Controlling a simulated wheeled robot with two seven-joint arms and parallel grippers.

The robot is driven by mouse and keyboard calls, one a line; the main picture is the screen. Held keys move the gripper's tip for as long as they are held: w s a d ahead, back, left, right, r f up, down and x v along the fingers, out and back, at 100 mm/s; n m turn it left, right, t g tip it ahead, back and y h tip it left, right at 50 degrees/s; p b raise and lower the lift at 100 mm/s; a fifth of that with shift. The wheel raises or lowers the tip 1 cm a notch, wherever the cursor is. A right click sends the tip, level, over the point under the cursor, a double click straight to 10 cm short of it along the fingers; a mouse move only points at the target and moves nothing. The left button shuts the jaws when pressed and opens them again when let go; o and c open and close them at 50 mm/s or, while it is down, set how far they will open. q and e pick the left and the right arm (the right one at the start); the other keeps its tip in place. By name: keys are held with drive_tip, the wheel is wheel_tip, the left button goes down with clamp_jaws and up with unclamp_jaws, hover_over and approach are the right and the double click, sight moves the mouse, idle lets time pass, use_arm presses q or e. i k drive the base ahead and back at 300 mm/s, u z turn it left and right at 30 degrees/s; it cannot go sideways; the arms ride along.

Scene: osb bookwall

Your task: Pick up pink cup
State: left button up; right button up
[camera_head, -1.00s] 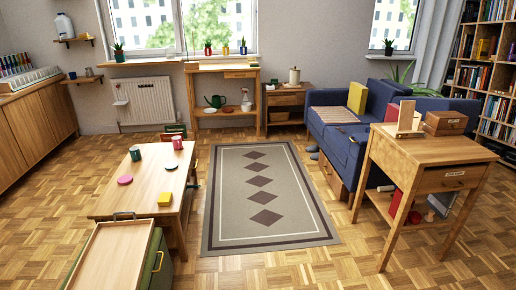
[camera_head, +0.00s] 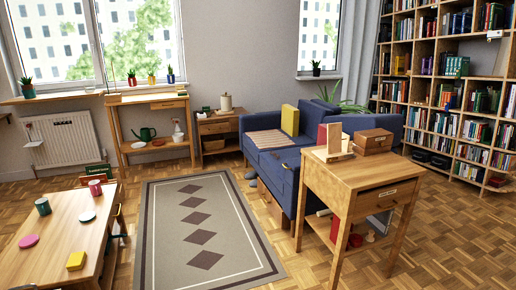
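A pinkish-red cup (camera_head: 95,188) stands upright near the far end of the low wooden table (camera_head: 62,222) at the left. A dark green cup (camera_head: 43,207) stands to its left and nearer. A pale disc (camera_head: 87,216), a pink disc (camera_head: 28,240) and a yellow block (camera_head: 76,261) also lie on the tabletop. Neither of my grippers shows in this view.
A grey rug (camera_head: 160,235) with dark diamonds covers open floor right of the table. A blue sofa (camera_head: 284,185) and a wooden side table (camera_head: 345,178) stand farther right. A bookshelf (camera_head: 425,110) fills the right wall.

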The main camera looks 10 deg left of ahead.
sight(95, 186)
drive_tip(key=u, duration=0.35)
drive_tip(key=i, duration=2.95)
drive_tip(key=u, duration=1.05)
drive_tip(key=i, duration=2.1)
drive_tip(key=u, duration=1.3)
